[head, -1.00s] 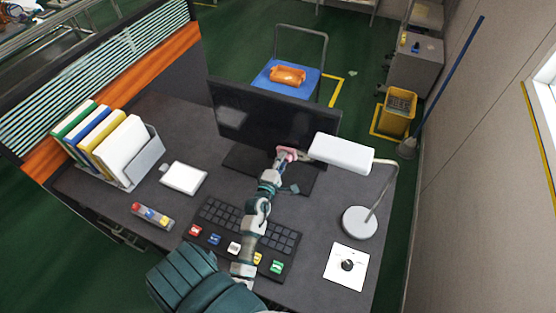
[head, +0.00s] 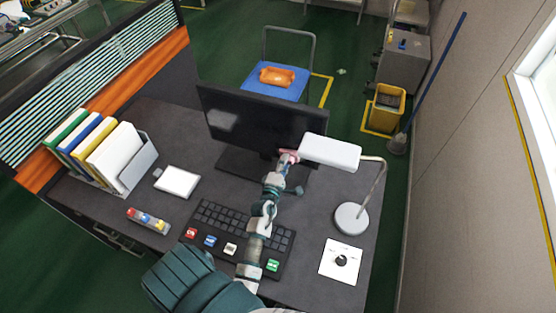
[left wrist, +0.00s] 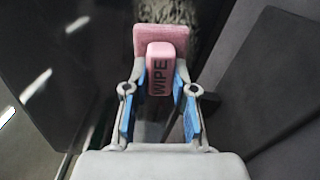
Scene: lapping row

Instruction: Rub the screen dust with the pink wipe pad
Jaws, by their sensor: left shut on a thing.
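The pink wipe pad (left wrist: 160,42), a flat pink block with a handle marked WIPE, is held between the blue-lined fingers of my left gripper (left wrist: 160,92). In the head view the pad (head: 289,156) and left gripper (head: 283,166) are small, at the lower right part of the dark monitor screen (head: 262,120). A fuzzy grey dust patch (left wrist: 180,11) shows just beyond the pad in the left wrist view. I cannot tell whether the pad touches it. A paler patch (head: 222,119) shows on the screen's left side; it may be a reflection. My right gripper is not in view.
A white desk lamp's head (head: 330,152) is close to the right of my left gripper. A keyboard (head: 238,232) lies under my arm. A white tablet-like pad (head: 177,181), a binder rack (head: 140,168) and a dial plate (head: 341,261) stand around the desk.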

